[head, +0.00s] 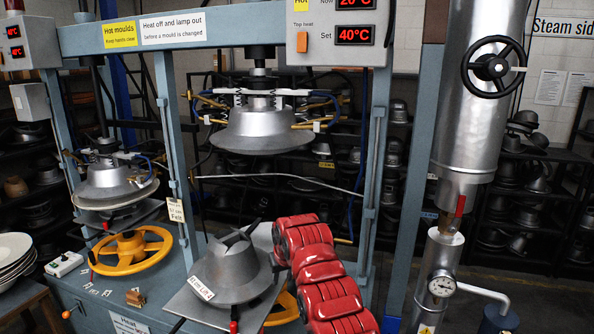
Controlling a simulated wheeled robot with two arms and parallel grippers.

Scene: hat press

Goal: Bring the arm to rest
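My red, segmented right arm rises from the bottom edge right of the middle. Its far end, with my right gripper (284,243), lies against the right side of a grey finned mould (232,276) in the picture. The fingers cannot be made out, so I cannot tell whether they are open or shut or touch the mould. My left arm and gripper are not in view. The mould sits on a flat plate on the blue-grey press bench, with a white label on its flank. A silver upper mould (262,130) hangs above it, clear of it.
A second press with a yellow handwheel (131,251) stands at left, beside stacked plates (14,258). A control box (336,32) shows Set 40°C. Shelves of moulds fill the back.

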